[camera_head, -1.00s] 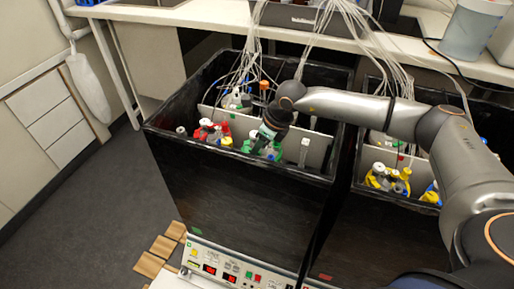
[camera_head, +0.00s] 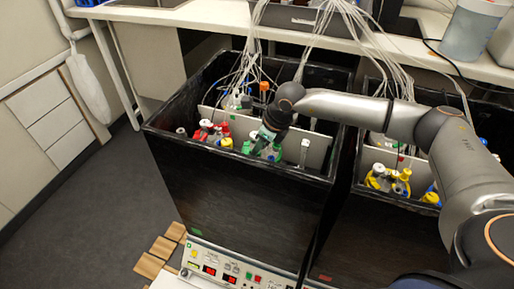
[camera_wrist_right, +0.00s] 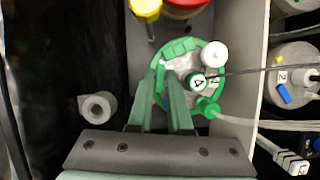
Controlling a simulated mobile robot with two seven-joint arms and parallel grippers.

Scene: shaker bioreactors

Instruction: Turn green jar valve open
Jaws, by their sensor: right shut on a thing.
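The green jar (camera_wrist_right: 180,48) stands in the left black box, seen from above in the right wrist view, with a green ring, a white cap (camera_wrist_right: 213,54), a round port with a triangle mark (camera_wrist_right: 197,82) and a green side fitting (camera_wrist_right: 207,107). In the head view the jar (camera_head: 273,153) is partly hidden by my right gripper (camera_head: 263,137). My right gripper (camera_wrist_right: 163,78) points down at the left part of the jar's top. Its green fingers are close together, shut on the jar's valve, which they mostly hide. My left gripper is not in view.
Red-topped (camera_head: 204,131) and yellow-capped (camera_head: 227,142) jars stand left of the green one. A pale divider (camera_wrist_right: 250,60) runs close on the right, with more jars beyond. Tubes hang from above. The box's black front wall (camera_head: 240,170) is near.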

